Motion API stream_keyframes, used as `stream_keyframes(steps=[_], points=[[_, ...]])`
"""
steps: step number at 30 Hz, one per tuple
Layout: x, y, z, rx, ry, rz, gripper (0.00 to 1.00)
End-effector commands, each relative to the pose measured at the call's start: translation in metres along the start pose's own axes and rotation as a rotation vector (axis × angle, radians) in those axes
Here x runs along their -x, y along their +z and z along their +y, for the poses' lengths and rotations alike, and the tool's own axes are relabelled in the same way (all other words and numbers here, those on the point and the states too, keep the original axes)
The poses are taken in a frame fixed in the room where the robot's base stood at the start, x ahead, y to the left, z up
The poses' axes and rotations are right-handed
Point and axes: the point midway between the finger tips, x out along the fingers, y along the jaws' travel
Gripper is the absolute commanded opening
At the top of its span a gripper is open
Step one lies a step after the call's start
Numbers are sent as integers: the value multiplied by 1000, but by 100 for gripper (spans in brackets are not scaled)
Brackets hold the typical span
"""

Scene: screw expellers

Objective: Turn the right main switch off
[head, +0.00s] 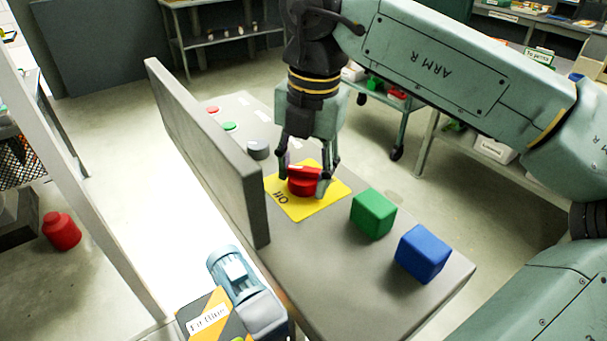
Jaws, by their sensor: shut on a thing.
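The red rotary main switch (303,187) sits on a yellow plate (301,210) on top of the grey console (340,270). The letters "Off" show on the plate, left of the knob. My gripper (306,183) points down over the switch, with one finger on each side of the red knob. It is shut on the knob. The fingers hide part of the knob's sides, so its exact angle is hard to read. I see only one such red switch on a yellow plate.
A green block (373,214) and a blue block (423,253) stand on the console, right of the switch. Behind it are a grey knob (258,150), a green button (229,126) and a red button (212,109). A tall grey panel (205,150) borders the console's left side.

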Motion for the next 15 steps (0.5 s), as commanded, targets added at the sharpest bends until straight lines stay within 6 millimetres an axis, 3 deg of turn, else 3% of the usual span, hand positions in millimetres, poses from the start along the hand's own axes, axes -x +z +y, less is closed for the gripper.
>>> stream_keyframes(steps=[15], points=[[-3,0,-3,482,-7,48,17]])
